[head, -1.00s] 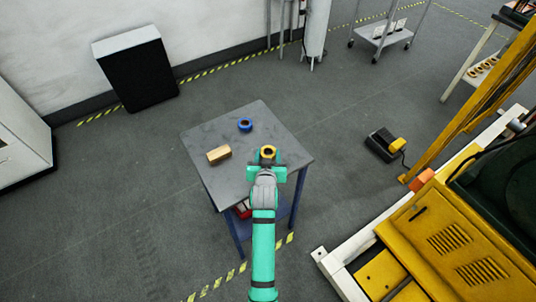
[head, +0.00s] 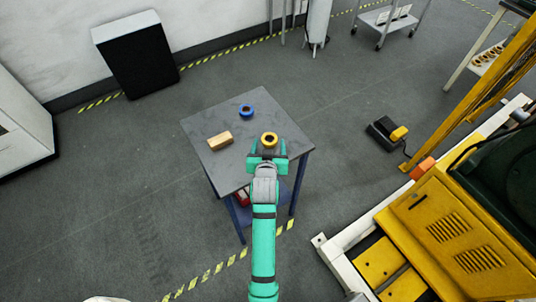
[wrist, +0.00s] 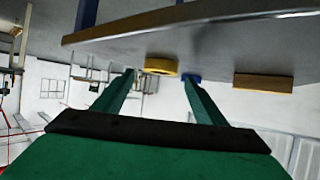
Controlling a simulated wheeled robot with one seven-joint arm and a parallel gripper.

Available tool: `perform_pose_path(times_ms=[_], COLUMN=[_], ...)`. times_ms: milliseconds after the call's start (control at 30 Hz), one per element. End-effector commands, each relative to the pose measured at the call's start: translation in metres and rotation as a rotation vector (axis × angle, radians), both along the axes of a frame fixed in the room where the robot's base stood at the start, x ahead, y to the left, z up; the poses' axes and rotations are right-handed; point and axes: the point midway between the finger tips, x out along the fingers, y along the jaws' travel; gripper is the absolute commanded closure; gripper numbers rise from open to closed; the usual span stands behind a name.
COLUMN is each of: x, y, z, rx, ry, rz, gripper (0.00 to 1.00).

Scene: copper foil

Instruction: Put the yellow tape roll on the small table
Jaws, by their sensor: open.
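The yellow tape roll (head: 270,139) lies flat on the small grey table (head: 225,172), near its front right part. My gripper (head: 268,150) is open at the near side of the roll, with its fingers pointing toward it. In the wrist view, which is upside down, the yellow tape roll (wrist: 160,66) rests on the table (wrist: 215,45) and appears in line with the gap between my spread fingertips (wrist: 158,78). The fingers show no grip on it. I cannot tell how far it sits between them.
A blue tape roll (head: 246,111) and a wooden block (head: 220,140) sit farther back and left on the tabletop. A red item (head: 241,197) is on the table's lower shelf. Yellow machinery (head: 450,235) stands to the right. Floor to the left is clear.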

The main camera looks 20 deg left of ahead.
Motion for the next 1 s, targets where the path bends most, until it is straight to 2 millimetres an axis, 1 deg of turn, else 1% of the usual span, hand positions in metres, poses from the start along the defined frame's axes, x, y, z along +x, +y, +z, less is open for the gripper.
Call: perform_pose_path(times_ms=[33, 100, 300, 500, 633, 767, 833, 933, 1000], x=[-0.01, -0.023, -0.055, -0.072, -0.076, -0.08, -0.087, -0.106, -0.124], y=[-0.004, -0.007, -0.017, -0.023, -0.024, -0.027, -0.034, -0.052, -0.067], z=[0.004, 0.011, 0.027, 0.036, 0.038, 0.035, 0.028, 0.014, 0.004], rx=[0.0, 0.0, 0.0, 0.0, 0.0, 0.0, 0.0, 0.002, 0.004], ry=[0.0, 0.0, 0.0, 0.0, 0.0, 0.0, -0.002, -0.011, -0.022], rz=[0.0, 0.0, 0.0, 0.0, 0.0, -0.003, -0.011, -0.029, -0.045], gripper=[0.35, 0.35, 0.35, 0.35, 0.35, 0.35, 0.35, 0.35, 0.35])
